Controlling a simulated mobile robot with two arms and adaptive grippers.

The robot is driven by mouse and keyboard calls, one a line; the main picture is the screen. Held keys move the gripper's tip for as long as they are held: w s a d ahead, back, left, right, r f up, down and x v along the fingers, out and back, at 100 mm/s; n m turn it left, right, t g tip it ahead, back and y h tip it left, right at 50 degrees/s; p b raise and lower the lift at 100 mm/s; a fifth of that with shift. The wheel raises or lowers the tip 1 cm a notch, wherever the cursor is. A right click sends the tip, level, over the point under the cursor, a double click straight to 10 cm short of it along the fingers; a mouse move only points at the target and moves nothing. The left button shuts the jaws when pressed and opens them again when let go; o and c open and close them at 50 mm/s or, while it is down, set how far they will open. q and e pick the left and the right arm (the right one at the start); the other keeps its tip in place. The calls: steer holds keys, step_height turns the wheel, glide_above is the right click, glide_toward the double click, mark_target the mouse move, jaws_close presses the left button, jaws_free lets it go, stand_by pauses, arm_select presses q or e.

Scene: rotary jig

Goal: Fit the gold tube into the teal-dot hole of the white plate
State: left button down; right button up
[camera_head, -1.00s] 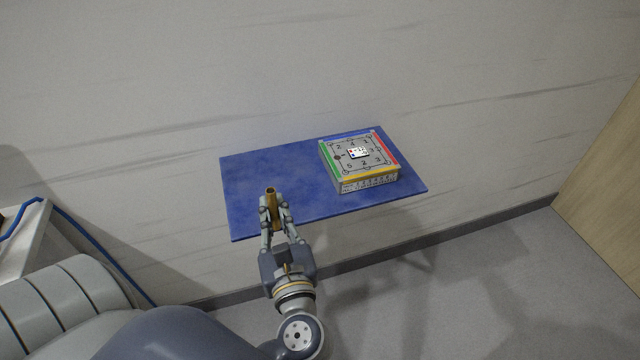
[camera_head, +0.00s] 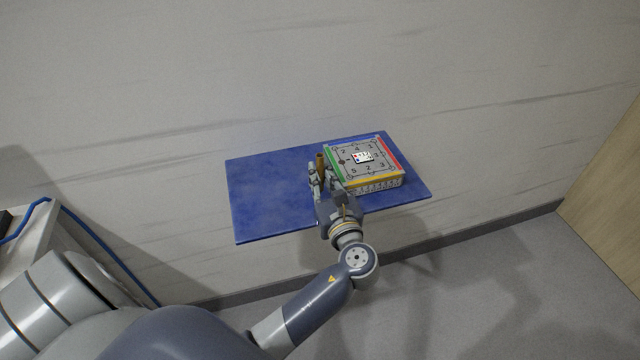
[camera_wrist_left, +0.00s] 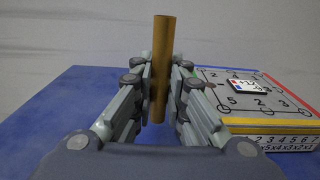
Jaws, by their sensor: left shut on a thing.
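The gold tube (camera_head: 321,166) stands upright between the fingers of my left gripper (camera_head: 319,178), which is shut on it. It also shows in the left wrist view (camera_wrist_left: 162,70), with my left gripper's fingers (camera_wrist_left: 162,88) on both sides of it. The white plate (camera_head: 362,156) is a small card-like piece on top of the jig box, right of the tube. In the left wrist view the white plate (camera_wrist_left: 247,87) shows coloured dots, too small to pick out the teal one. My right gripper is not in view.
The jig box (camera_head: 375,184) has a grey numbered top and coloured edges, and sits on the right of the blue table (camera_head: 265,190). The left part of the table is clear. A wall stands behind it.

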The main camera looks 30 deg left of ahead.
arm_select(q)
step_height(320, 180, down, 3)
steer(key=shift+r, duration=0.1)
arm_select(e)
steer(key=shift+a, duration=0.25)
arm_select(q)
steer(key=c, duration=1.6)
jaws_free()
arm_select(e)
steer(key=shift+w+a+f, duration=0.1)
